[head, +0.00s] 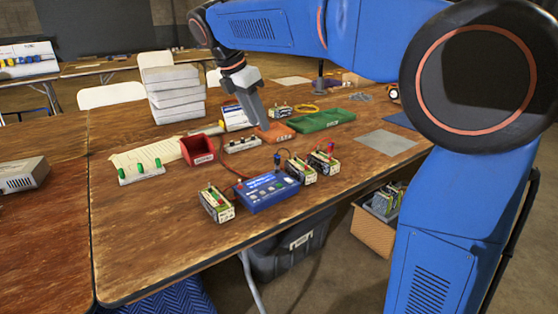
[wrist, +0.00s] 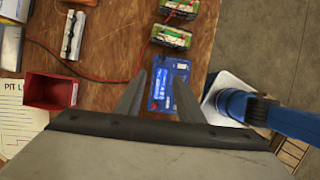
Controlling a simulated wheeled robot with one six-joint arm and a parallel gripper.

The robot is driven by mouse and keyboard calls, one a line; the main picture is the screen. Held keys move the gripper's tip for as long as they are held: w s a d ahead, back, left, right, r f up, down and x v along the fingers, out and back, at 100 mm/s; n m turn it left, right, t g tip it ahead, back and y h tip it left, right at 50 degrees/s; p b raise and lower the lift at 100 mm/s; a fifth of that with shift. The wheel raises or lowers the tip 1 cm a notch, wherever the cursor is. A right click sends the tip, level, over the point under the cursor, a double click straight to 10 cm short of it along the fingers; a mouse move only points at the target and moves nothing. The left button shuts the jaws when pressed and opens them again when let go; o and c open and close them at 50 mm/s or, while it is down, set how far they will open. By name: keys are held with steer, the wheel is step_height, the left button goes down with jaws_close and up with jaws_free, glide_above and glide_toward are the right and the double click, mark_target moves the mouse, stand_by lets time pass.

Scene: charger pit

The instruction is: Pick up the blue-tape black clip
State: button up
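My gripper (head: 262,126) hangs over the table in the head view, pointing down. In the wrist view the two fingers (wrist: 157,92) are spread apart with nothing between them, and the blue charger (wrist: 168,84) shows below them. In the head view a small dark clip with a bluish look (head: 277,159) stands at the back of the charger (head: 268,191), with a dark cable arching to the right from it. It is too small to make out its tape. I cannot pick this clip out in the wrist view. My gripper is apart from it, up and left in the head view.
Batteries stand left (head: 216,204) and right (head: 301,169) of the charger; a red clip (head: 331,150) sits on another. A red bin (head: 198,150), an orange tray (head: 278,133) and a green tray (head: 322,121) lie behind. A red cable crosses the table. The table's front is clear.

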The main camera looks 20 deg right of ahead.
mark_target(276, 155)
steer(key=x, duration=1)
steer(key=shift+d+f, duration=0.2)
steer(key=shift+f, duration=0.15)
steer(key=x, duration=0.3)
steer(key=shift+d+f, duration=0.25)
steer(key=shift+d, duration=0.2)
steer(key=shift+w+d+f, duration=0.1)
steer(key=shift+d+f, duration=0.1)
steer(key=shift+f, duration=0.45)
steer(key=shift+c, duration=0.3)
jaws_close()
